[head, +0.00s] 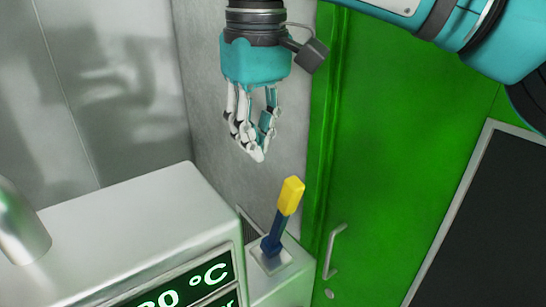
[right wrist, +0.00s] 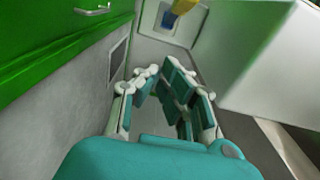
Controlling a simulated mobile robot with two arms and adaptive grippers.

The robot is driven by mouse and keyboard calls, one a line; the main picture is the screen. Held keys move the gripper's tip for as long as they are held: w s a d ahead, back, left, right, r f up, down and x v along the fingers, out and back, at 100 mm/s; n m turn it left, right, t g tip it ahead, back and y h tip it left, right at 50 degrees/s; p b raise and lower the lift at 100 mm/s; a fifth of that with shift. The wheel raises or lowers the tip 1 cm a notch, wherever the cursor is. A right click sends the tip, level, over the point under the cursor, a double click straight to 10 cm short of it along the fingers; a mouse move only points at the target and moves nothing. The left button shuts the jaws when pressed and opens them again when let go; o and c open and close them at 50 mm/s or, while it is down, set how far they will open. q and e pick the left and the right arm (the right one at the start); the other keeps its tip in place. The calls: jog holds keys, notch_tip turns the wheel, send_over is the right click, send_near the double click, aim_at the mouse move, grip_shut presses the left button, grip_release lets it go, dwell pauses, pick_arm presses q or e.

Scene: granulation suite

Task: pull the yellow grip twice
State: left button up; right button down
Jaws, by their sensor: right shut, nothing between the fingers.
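The yellow grip (head: 291,195) tops a dark blue lever (head: 274,236) that leans on a small pale box (head: 282,265) at the lower middle of the head view. My right gripper (head: 257,156) hangs above and a little left of the grip in the picture, fingers pointing down, apart from it. Its fingertips are together and hold nothing. In the right wrist view the yellow grip (right wrist: 184,6) shows at the top edge, partly cut off, beyond the fingertips (right wrist: 158,72). My left gripper is not in view.
A metal cabinet (head: 130,235) with a green temperature display (head: 190,288) stands left of the lever. A green door (head: 400,130) with a metal handle (head: 333,248) is at the right. A grey wall (head: 215,150) is behind.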

aim_at(280, 222)
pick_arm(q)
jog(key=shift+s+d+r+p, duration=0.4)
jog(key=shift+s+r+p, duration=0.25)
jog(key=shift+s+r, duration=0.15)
pick_arm(e)
jog(key=s+d+f, duration=0.2)
jog(key=s, duration=0.1)
jog(key=shift+s+d+f, duration=0.1)
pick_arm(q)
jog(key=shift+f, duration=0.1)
